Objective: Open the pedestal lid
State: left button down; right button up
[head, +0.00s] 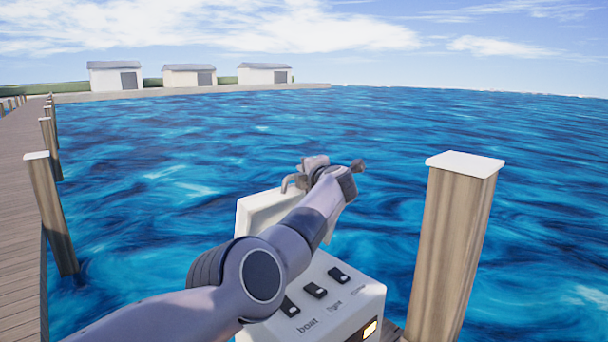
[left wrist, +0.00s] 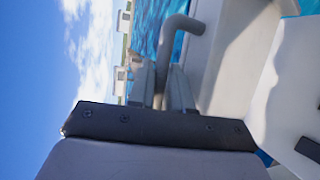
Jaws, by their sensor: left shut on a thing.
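The white pedestal (head: 340,318) stands at the bottom centre of the head view, with dark switches on its sloped top. Its lid (head: 262,208) stands raised behind the switches, partly hidden by my left arm. The bent grey lid handle (head: 287,182) sticks out at the lid's upper edge. My left gripper (head: 308,172) is at this handle. In the left wrist view the fingers (left wrist: 162,88) are shut on the handle (left wrist: 168,45), beside the pale lid (left wrist: 232,60). My right gripper is in neither view.
A wooden post (head: 455,250) with a white cap stands close to the right of the pedestal. A wooden pier (head: 20,200) with posts runs along the left. Open water (head: 150,180) lies behind the pedestal, with sheds on the far shore.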

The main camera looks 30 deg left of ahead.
pick_arm(q)
jog(key=shift+r, duration=0.1)
jog(key=c, duration=1.1)
grip_release()
jog(key=shift+s+d, duration=0.1)
